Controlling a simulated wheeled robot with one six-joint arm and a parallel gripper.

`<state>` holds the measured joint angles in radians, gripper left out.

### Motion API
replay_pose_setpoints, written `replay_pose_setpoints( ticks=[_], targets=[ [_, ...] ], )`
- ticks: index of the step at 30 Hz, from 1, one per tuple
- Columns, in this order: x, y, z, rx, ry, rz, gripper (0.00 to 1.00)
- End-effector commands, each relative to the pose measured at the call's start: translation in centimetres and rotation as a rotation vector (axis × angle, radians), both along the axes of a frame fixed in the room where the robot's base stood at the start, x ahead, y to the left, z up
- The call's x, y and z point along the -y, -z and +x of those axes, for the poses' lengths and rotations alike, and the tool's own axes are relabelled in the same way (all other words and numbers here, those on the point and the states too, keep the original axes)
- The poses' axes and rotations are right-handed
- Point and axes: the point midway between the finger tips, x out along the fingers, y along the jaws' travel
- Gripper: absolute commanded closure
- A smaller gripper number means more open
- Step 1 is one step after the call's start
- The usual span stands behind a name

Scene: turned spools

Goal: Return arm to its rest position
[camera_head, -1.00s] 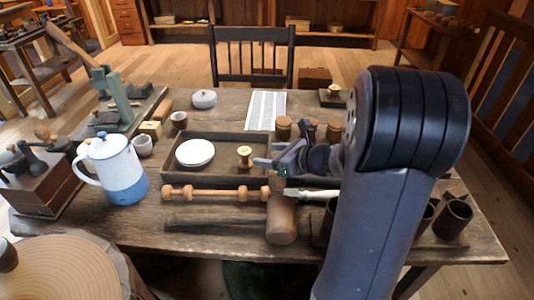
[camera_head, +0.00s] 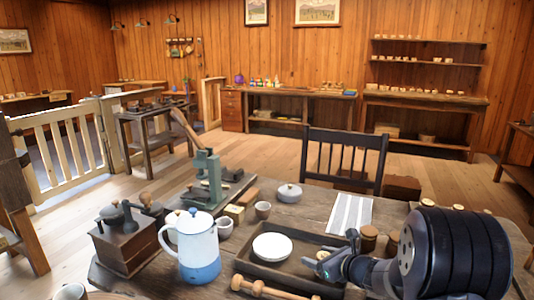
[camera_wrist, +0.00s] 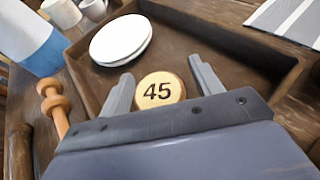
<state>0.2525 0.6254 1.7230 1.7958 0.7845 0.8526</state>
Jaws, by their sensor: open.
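My gripper (camera_head: 326,264) is at the right part of the dark wooden tray (camera_head: 245,265), on the right of the head view. In the wrist view my gripper (camera_wrist: 160,70) has its two grey fingers spread apart, with nothing clamped. A round, light wooden spool top marked 45 (camera_wrist: 159,91) shows between the fingers, with a gap on each side. Its lower part is hidden by the gripper body. A white dish (camera_head: 272,246) lies in the tray, left of the gripper, and also shows in the wrist view (camera_wrist: 121,38).
A blue and white pot (camera_head: 197,250) stands left of the tray. A turned wooden rod (camera_head: 262,289) lies in front of it. Wooden pieces (camera_head: 368,238) stand behind my gripper. A striped cloth (camera_head: 349,213) lies beyond the tray. A dark chair (camera_head: 343,160) stands behind the table.

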Motion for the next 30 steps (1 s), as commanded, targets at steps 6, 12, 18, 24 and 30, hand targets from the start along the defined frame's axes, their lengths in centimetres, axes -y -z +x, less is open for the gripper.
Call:
replay_pose_setpoints(
  ticks=[6, 12, 18, 24, 30],
  targets=[
    [0.1, -2.4, -0.1, 0.003, 0.000, -0.002, 0.39],
    [0.1, -2.7, -0.1, 0.002, 0.001, 0.000, 0.39],
    [0.1, -2.6, -0.1, 0.002, 0.001, 0.000, 0.39],
    [0.1, -1.1, -0.1, -0.001, 0.001, 0.002, 0.39],
    [1.6, -1.6, -1.9, 0.004, 0.005, -0.001, 0.39]
  ],
)
